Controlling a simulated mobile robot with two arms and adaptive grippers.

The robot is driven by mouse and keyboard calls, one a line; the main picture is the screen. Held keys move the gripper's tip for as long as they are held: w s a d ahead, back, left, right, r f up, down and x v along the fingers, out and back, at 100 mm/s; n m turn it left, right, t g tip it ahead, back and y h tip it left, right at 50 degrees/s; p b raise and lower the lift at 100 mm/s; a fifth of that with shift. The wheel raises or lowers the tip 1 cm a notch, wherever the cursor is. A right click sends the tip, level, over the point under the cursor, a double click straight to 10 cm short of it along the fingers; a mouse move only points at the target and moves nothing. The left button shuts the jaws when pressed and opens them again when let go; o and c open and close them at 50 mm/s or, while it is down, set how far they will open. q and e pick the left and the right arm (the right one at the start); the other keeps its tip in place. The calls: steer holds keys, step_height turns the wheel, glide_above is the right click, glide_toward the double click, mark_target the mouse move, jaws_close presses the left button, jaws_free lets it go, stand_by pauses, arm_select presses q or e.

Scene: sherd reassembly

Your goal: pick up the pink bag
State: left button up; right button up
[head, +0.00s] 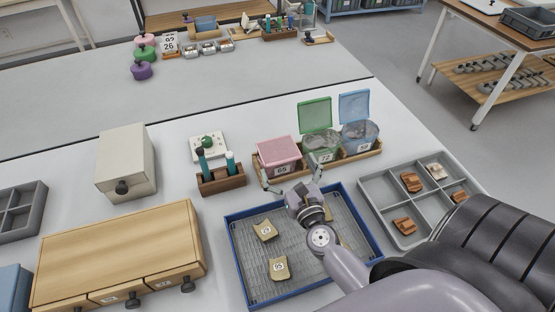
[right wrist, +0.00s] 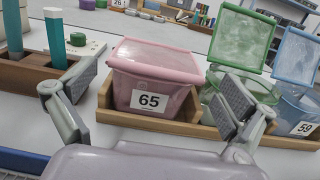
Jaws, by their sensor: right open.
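A pink lidded container (head: 279,152) labelled 65 sits at the left end of a wooden rack (head: 362,155); its lid is shut. It looks like a rigid tub rather than a bag. It also fills the middle of the right wrist view (right wrist: 155,78). My right gripper (head: 291,173) is open and empty, just in front of the pink container. In the right wrist view its fingers stand apart to the left and right of the container, with no contact that I can make out. My left gripper is not in view.
Open green (head: 320,143) and blue (head: 358,132) containers share the rack on the right. A wooden holder with teal-capped tubes (head: 221,181) stands left. A blue-rimmed tray with sherds (head: 232,248) and a grey compartment tray (head: 377,208) lie in front.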

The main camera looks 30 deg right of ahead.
mark_target(279, 150)
steer(key=shift+w+d, duration=0.1)
steer(key=shift+w, duration=0.5)
steer(key=shift+w+r, duration=0.1)
steer(key=shift+w, duration=0.25)
steer(key=p+x, duration=0.1)
steer(key=x, duration=0.3)
steer(key=shift+w, duration=0.3)
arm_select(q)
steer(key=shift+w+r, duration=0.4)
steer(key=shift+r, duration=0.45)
arm_select(e)
steer(key=shift+s, duration=0.1)
steer(key=shift+c, duration=0.6)
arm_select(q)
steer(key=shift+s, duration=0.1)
arm_select(e)
steer(key=c, duration=1.1)
